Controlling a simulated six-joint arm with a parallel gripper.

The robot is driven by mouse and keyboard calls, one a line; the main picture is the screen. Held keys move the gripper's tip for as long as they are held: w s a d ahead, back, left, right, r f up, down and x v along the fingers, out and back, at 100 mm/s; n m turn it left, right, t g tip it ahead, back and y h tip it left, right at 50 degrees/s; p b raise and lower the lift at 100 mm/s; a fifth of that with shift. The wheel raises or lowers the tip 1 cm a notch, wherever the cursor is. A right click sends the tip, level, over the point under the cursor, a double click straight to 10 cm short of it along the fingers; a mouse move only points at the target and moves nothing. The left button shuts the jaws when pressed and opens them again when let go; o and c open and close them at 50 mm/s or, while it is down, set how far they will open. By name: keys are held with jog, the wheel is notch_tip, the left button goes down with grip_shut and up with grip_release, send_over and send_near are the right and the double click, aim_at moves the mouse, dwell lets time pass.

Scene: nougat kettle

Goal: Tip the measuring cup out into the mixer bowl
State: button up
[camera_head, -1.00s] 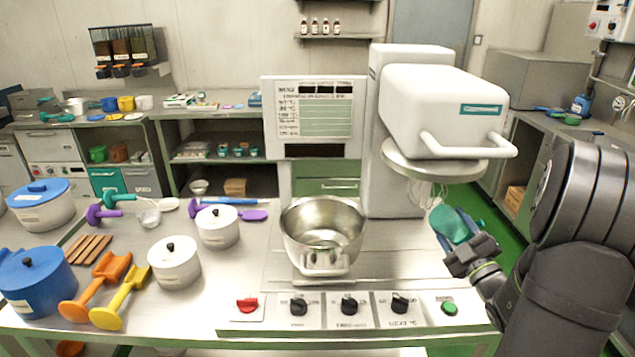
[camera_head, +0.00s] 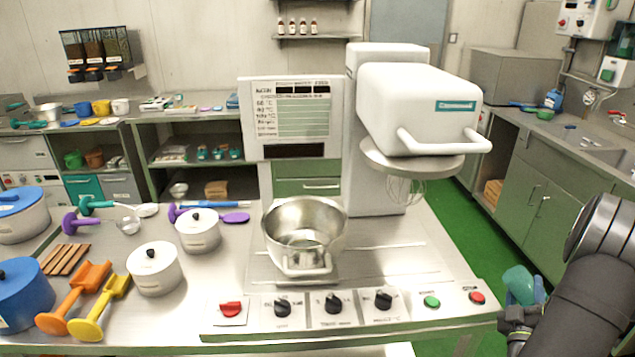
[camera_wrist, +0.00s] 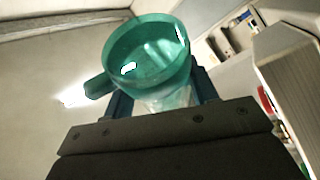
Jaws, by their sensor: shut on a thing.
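The measuring cup (camera_wrist: 150,55) is a teal cup with a short handle or spout at its left, held in my gripper (camera_wrist: 160,100) in the wrist view. In the head view the teal cup (camera_head: 519,284) is at the lower right, beyond the table's right edge, with my gripper (camera_head: 522,308) shut on it. The cup's contents cannot be made out. The mixer bowl (camera_head: 305,228) is a shiny steel bowl on the machine's base, well left of my gripper. Its inside looks empty as far as it shows.
The white mixer head (camera_head: 420,105) with its whisk (camera_head: 405,190) is raised behind and right of the bowl. Knobs and buttons line the front panel (camera_head: 350,312). Green floor is open at right.

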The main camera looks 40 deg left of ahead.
aim_at(530, 279)
notch_tip(530, 279, up, 2)
jog(key=n+g, duration=0.1)
jog(key=n, duration=0.2)
jog(key=n+g+y, duration=0.1)
jog(key=n, duration=0.3)
jog(key=shift+g+y, duration=0.3)
jog(key=n, duration=0.2)
jog(key=r+n+g, duration=0.1)
jog(key=n, duration=0.1)
jog(key=r+n+g, duration=0.1)
jog(key=n, duration=0.1)
jog(key=shift+h, duration=0.4)
jog(key=n, duration=0.2)
jog(key=r+n+g+h, duration=0.1)
jog(key=n, duration=0.1)
jog(key=n+g+h, duration=0.1)
jog(key=shift+a+r+n, duration=0.1)
jog(key=shift+r+n, duration=0.2)
jog(key=shift+n, duration=0.1)
jog(key=n+h, duration=0.1)
jog(key=r+n+h, duration=0.1)
jog(key=n+h, duration=0.1)
jog(key=n, duration=0.1)
jog(key=shift+r+h, duration=0.25)
jog(key=shift+h, duration=0.05)
